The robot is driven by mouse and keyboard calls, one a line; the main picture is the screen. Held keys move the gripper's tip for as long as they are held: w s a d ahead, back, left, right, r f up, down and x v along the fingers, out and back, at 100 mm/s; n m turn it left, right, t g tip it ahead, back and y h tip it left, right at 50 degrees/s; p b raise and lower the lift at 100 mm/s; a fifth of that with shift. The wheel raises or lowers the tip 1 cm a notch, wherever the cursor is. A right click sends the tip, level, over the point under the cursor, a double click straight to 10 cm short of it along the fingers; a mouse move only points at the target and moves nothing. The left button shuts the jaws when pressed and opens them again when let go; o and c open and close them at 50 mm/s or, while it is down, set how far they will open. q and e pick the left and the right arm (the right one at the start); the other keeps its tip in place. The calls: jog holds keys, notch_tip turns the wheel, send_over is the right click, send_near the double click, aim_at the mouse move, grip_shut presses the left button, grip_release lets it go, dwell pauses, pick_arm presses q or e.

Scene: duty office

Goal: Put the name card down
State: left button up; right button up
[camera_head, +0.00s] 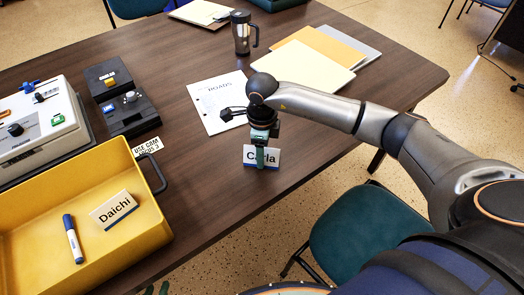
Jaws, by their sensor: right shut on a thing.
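A white name card reading "Carla" (273,157), with a dark blue lower edge, is upright over the front part of the dark wooden table (215,195). My right gripper (261,157) points down and is shut on this card, hiding the middle of its lettering. I cannot tell whether the card's lower edge touches the table or is slightly above it. A second name card reading "Daichi" (113,209) leans in the yellow tray (70,183) at lower left. My left gripper is not in view.
A blue marker (73,239) lies in the yellow tray. A printed sheet (217,100), folders (305,62) and a mug (241,33) are behind my right gripper. Dark boxes (125,103) and a white device (38,125) stand left. A teal chair (368,232) is in front.

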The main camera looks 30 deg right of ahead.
jog(key=shift+f, duration=0.15)
jog(key=o, duration=1.3)
jog(key=shift+o, duration=0.2)
notch_tip(320, 180, up, 12)
jog(key=shift+r, duration=0.2)
